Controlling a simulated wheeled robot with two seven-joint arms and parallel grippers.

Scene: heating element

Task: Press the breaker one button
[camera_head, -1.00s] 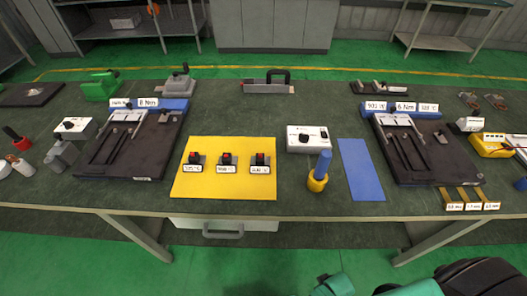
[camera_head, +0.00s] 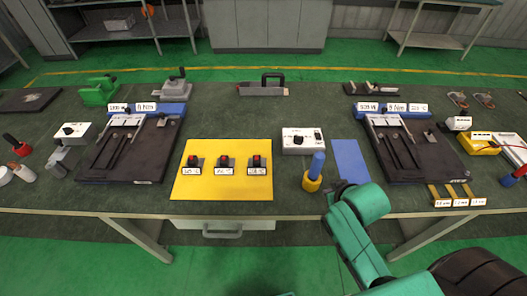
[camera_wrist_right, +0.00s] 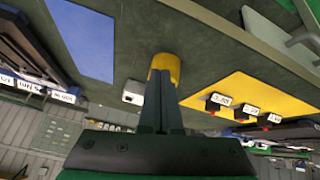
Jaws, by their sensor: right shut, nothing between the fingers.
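Three small breakers with red buttons stand in a row on the yellow mat (camera_head: 222,189): a left one (camera_head: 194,162), a middle one (camera_head: 226,162) and a right one (camera_head: 257,162). Each has a white label too small to read, so I cannot tell which is breaker one. They also show at the right of the wrist view, on the yellow mat (camera_wrist_right: 268,92). My right gripper (camera_head: 338,187) is at the table's front edge, right of the breakers and apart from them. In the wrist view its fingers (camera_wrist_right: 160,98) are shut and empty. My left gripper is not in view.
A blue-and-yellow upright tool (camera_head: 313,172) stands just left of my right gripper. A white box with a knob (camera_head: 303,141) is behind it, and a blue mat (camera_head: 351,160) lies to the right. Dark fixtures stand at left (camera_head: 130,150) and right (camera_head: 430,160).

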